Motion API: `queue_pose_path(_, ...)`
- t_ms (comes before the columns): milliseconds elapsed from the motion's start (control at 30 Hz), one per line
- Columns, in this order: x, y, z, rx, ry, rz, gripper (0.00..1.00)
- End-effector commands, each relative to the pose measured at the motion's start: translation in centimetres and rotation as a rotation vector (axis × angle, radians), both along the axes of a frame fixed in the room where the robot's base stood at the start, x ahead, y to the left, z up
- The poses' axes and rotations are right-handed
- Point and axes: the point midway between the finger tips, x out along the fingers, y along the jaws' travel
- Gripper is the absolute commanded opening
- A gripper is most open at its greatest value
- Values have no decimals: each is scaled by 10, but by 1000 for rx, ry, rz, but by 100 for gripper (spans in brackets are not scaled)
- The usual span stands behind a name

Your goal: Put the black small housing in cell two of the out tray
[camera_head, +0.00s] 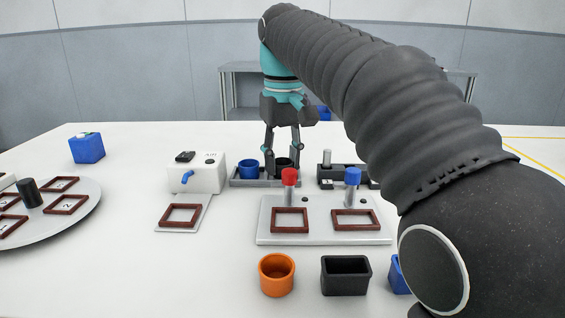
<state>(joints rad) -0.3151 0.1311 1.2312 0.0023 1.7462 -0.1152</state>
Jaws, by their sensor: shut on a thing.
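The black small housing (284,163) looks like a small dark round cup, at the right end of a grey tray (265,183) at the back middle. My gripper (282,156) points straight down with its fingers on either side of the housing, shut on it. A blue cup (248,169) stands in the left part of the same tray. The red knob in front and the fingers hide part of the housing, and I cannot tell whether its base touches the tray floor. No tray label is readable.
A plate (323,239) with two brown frames, a red knob (289,176) and a blue knob (353,176) stands in front. A white machine (197,173) is left, a dark rack (326,182) right. An orange cup (277,274) and black rectangular box (346,275) stand nearest.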

Motion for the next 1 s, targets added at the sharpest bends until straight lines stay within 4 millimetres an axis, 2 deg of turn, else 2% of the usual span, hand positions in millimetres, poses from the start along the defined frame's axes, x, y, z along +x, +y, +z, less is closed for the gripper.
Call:
queue_pose_path(367, 0, 0, -4, 0, 0, 0, 18)
queue_pose_path(400, 0, 0, -4, 0, 0, 0, 41)
queue_pose_path(433, 0, 0, -4, 0, 0, 0, 49)
queue_pose_path(767, 0, 0, -2, 0, 0, 0, 50)
queue_pose_path(867, 0, 0, 7, 1, -3, 0, 50)
queue_pose_path(1000, 0, 0, 28, 2, -4, 0, 50)
